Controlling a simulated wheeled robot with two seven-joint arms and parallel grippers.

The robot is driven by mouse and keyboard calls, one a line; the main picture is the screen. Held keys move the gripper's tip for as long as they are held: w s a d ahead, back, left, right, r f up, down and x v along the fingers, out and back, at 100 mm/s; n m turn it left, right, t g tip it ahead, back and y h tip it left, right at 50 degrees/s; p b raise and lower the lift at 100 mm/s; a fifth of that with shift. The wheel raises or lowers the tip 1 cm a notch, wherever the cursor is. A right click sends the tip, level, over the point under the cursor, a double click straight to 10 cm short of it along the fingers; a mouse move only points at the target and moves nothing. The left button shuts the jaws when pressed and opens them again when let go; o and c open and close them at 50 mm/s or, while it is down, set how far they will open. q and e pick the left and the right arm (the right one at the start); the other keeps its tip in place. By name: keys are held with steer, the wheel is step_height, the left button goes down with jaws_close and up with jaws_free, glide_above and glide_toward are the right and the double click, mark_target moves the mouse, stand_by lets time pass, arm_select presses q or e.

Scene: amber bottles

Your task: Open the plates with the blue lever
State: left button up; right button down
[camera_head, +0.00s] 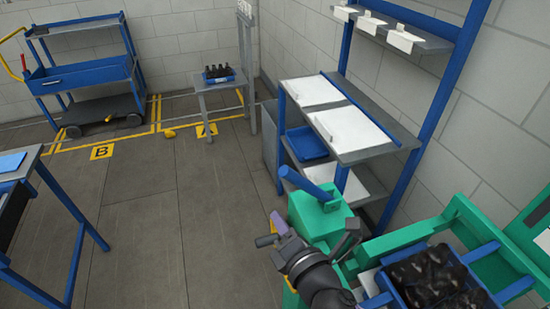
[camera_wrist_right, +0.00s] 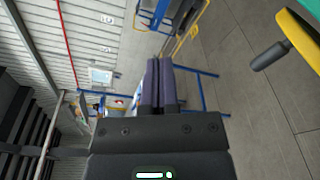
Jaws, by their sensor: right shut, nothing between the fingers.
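The blue lever (camera_head: 305,183) slants up to the left from the top of a green machine (camera_head: 316,222). My right gripper (camera_head: 278,222) is below the lever in the head view, in front of the green body and apart from the lever. Its purple fingers also show in the right wrist view (camera_wrist_right: 160,82), closed together with nothing between them. The lever does not show in the right wrist view. I cannot make out the plates, nor whether they are open. My left gripper is in neither view.
A dark handle (camera_head: 266,240) sticks out close beside my right gripper. It also shows in the wrist view (camera_wrist_right: 270,57), on a yellow part. A blue crate (camera_head: 491,288) of dark bottles sits at the lower right. A shelf rack (camera_head: 372,158) stands behind the machine. Open floor (camera_head: 165,225) lies left.

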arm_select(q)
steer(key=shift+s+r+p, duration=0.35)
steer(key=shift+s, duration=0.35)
arm_select(e)
steer(key=w+r, duration=0.1)
steer(key=w, duration=0.7)
steer(key=shift+w+a+r, duration=0.25)
steer(key=shift+w+a, duration=0.05)
steer(key=shift+a, duration=0.15)
steer(key=shift+d+r, duration=0.1)
